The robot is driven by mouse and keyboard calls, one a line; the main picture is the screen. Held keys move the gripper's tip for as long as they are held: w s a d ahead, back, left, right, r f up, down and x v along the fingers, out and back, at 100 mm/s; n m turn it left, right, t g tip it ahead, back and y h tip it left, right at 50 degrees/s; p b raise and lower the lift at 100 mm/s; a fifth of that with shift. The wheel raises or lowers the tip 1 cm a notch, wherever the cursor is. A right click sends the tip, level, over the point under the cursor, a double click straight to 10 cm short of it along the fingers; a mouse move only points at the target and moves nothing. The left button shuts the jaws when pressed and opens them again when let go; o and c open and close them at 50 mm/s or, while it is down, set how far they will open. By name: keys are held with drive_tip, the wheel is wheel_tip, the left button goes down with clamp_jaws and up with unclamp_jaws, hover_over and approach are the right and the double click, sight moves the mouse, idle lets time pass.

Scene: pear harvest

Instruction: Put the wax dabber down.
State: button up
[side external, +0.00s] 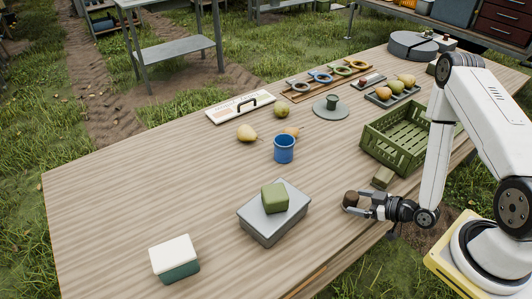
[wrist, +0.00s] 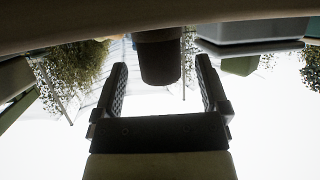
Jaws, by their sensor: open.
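The wax dabber is probably the short dark brown cylinder (side external: 350,199) at the table's right front edge in the side view. It also shows in the wrist view as a dark cylinder (wrist: 160,62) against the wooden surface at the top of the picture. My gripper (side external: 358,204) is low over the table, pointing left, with the dabber at its fingertips. In the wrist view my gripper (wrist: 162,75) is open, with one finger on each side of the dabber and a visible gap to both. The dabber's contact with the table is hard to make out.
A green crate (side external: 405,148) and a small olive block (side external: 383,177) stand close behind my gripper. A grey box (side external: 258,230) with a green block (side external: 274,197) on it lies left. A blue cup (side external: 284,149) and pears (side external: 247,133) are farther back.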

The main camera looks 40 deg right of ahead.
drive_tip(key=shift+v, duration=2.45)
drive_tip(key=shift+r, duration=0.1)
drive_tip(key=shift+w+d, duration=0.1)
